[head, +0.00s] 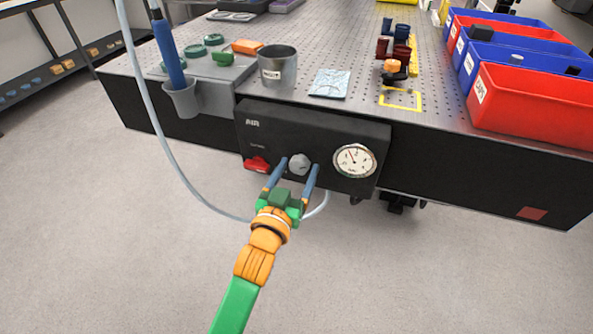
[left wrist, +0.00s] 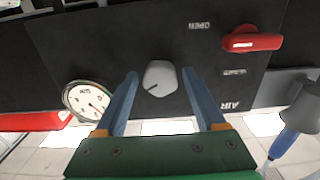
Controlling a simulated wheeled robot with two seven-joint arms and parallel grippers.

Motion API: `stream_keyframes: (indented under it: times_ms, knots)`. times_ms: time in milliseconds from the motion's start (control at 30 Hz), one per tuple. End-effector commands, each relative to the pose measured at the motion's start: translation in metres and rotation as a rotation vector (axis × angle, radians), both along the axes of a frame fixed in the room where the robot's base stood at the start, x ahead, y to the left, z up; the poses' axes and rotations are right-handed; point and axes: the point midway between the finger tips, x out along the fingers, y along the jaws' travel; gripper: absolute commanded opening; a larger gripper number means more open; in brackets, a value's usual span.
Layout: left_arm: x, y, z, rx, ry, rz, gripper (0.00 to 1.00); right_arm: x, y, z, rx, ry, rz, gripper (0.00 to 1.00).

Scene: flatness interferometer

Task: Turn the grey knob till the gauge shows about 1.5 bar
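The grey knob (head: 299,163) is on the front of the black AIR panel (head: 318,126) at the table's front edge. The round white gauge (head: 354,160) is to its right; its dark needle points up and slightly left, and its numbers are too small to read. My left gripper (head: 298,166) is open, its two blue fingers on either side of the knob. In the left wrist view the panel appears upside down. There the knob (left wrist: 160,78) sits between the fingertips (left wrist: 160,74) with a gap on both sides, and the gauge (left wrist: 87,99) is at left. My right gripper is not in view.
A red lever (head: 257,164) is left of the knob. A pale hose (head: 160,120) hangs at left and loops below the panel. A blue-handled tool (head: 168,50) stands in a grey holder (head: 183,100). Blue and red bins (head: 535,100) stand at right on the perforated table.

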Motion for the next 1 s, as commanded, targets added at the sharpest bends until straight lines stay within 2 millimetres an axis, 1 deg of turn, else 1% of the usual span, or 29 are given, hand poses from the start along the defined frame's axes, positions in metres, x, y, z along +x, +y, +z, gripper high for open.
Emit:
stream_keyframes:
  times_ms: [33,233,300,433,500,633,667,700,733,767,1000]
  knots:
    - [0.000,0.000,0.000,0.000,0.000,0.000,0.55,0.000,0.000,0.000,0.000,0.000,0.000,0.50]
    - [0.000,0.000,0.000,0.000,0.000,0.000,0.01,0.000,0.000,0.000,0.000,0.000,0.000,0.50]
    - [0.000,0.000,0.000,0.005,-0.001,0.000,0.00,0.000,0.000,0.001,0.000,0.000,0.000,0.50]
    - [0.000,0.000,0.003,0.081,-0.023,0.000,0.00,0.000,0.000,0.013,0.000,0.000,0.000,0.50]
    - [0.000,0.000,0.000,0.086,-0.027,0.000,0.00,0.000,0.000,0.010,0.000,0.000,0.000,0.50]
    - [0.000,0.000,0.000,0.085,-0.028,0.000,0.00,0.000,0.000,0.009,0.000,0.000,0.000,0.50]
    - [0.000,0.000,0.000,0.085,-0.028,0.000,0.57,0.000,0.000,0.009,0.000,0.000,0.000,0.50]
    - [0.000,0.000,0.000,0.085,-0.028,0.000,0.68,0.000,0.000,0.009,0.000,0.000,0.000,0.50]
    - [0.000,0.000,0.000,0.085,-0.028,0.000,0.76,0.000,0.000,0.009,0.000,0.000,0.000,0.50]
    - [0.000,0.000,0.000,0.084,-0.027,0.000,0.82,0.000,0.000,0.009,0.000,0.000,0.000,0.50]
    - [0.000,0.000,0.000,0.084,-0.027,0.000,0.82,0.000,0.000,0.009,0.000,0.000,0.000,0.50]
